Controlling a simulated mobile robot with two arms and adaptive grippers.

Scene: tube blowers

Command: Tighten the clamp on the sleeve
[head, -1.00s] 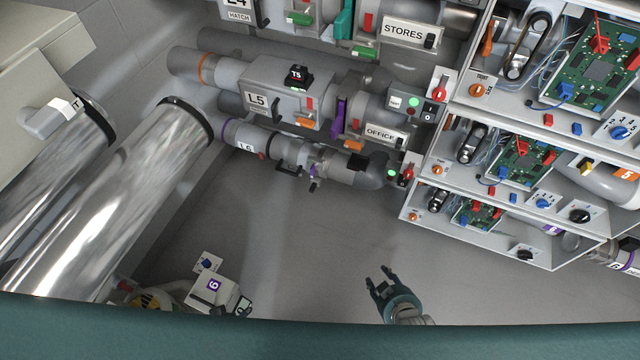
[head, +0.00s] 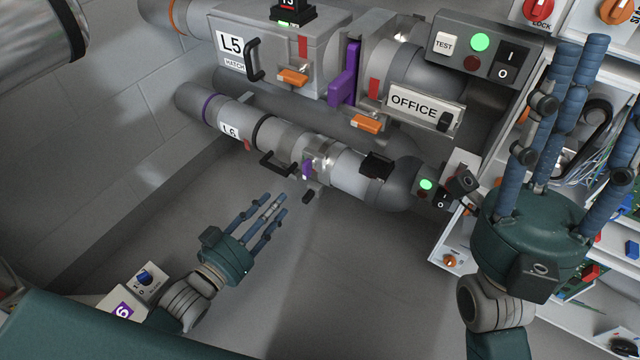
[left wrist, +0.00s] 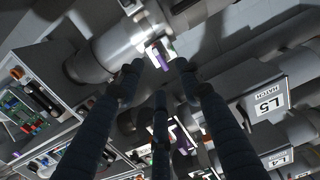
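The L6 tube (head: 285,140) runs slanting down to the right in the head view. A small metal clamp (head: 320,163) with a purple part sits around its sleeve, with a short black-tipped piece hanging below. My left gripper (head: 267,207) is open and empty, below and left of the clamp, its fingers pointing up toward the tube. In the left wrist view the clamp with its purple part (left wrist: 160,56) lies just beyond the fingertips, apart from them as far as I can tell. My right gripper (head: 582,70) is open and empty at the right, fingers upward.
The L5 box (head: 275,45) and the OFFICE unit (head: 410,105) with purple and orange levers stand above the L6 tube. A switch box (head: 435,185) is at its right end. White panels with circuit boards stand at right. Floor below the tube is clear.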

